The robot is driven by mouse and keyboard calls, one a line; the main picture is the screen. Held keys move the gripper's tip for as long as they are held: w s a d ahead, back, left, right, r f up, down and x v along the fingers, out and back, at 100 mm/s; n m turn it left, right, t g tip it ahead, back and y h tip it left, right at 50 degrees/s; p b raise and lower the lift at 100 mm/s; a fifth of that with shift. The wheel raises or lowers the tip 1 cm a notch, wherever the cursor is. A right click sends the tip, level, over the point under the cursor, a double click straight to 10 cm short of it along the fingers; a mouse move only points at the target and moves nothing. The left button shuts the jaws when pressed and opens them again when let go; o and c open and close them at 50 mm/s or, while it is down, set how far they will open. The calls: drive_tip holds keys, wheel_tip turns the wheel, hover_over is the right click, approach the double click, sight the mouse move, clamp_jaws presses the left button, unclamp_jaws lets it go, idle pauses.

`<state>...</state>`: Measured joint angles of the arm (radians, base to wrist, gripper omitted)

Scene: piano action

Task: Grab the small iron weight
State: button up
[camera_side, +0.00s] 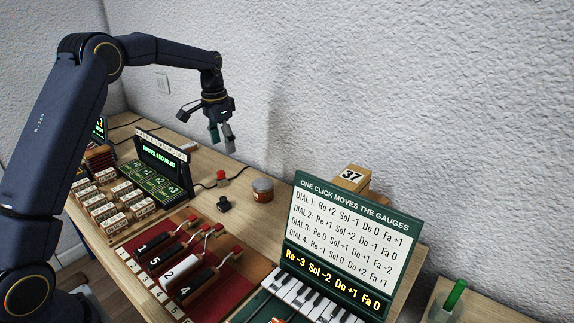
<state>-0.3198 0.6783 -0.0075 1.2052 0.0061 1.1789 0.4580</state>
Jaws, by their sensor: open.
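A small dark object (224,204), which looks like the iron weight, sits on the wooden table behind the red tray. It is too small to make out fully. My gripper (222,143) hangs above the back part of the table with its fingers pointing down. It is open, with nothing visible between the fingers. It appears well above the dark object and apart from it.
A brown jar (262,189) and a small red-topped item (221,178) stand near the dark object. A red tray (224,285) with numbered rollers and levers lies in front. A green sign (345,240) stands upright behind piano keys (301,296). The textured wall is behind.

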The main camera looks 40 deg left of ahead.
approach(223, 197)
drive_tip(key=shift+g, duration=0.4)
drive_tip(key=f, duration=0.5)
drive_tip(key=shift+w+d+f, duration=0.15)
drive_tip(key=shift+w+f, duration=0.2)
drive_tip(key=shift+f, duration=0.05)
wheel_tip(223, 197, down, 6)
drive_tip(key=shift+r, duration=0.15)
clamp_jaws()
